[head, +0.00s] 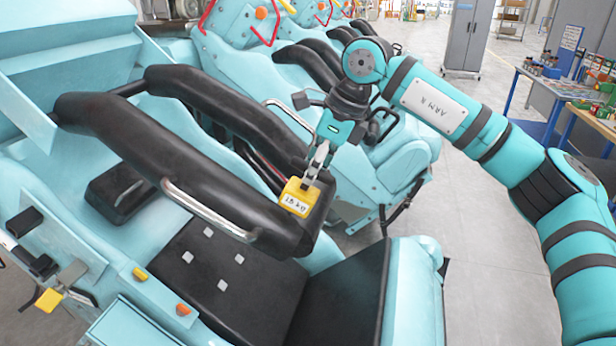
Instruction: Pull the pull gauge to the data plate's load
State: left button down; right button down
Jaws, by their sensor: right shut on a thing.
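The yellow pull gauge (297,197) shows a white face with dark figures that look like "18 kg" or "15 kg"; I cannot read them surely. It is at the end of the near black padded lap bar (160,165). My right gripper (312,178) comes from above and is shut on the gauge's upper part. How the gauge is fixed to the bar is hidden. I cannot make out a data plate. My left gripper is not in view.
The black seat (215,265) lies below the bar, with a turquoise side shell (415,290) at right. A yellow-tipped metal bracket (50,299) sits at lower left. More turquoise seats stand behind. Grey floor (480,250) is open at right, before a workbench (560,90).

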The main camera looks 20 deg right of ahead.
jog(key=shift+w+v, duration=0.25)
jog(key=shift+v, duration=1.05)
jog(key=shift+r, duration=0.1)
jog(key=c, duration=1.5)
grip_release()
jog(key=shift+c, duration=0.2)
jog(key=o, duration=0.3)
jog(key=shift+s+d, duration=0.1)
jog(key=shift+s, duration=0.25)
jog(key=shift+w+r, duration=0.1)
jog(key=shift+r, duration=0.1)
jog(key=v, duration=1.1)
jog(key=shift+s+d, duration=0.25)
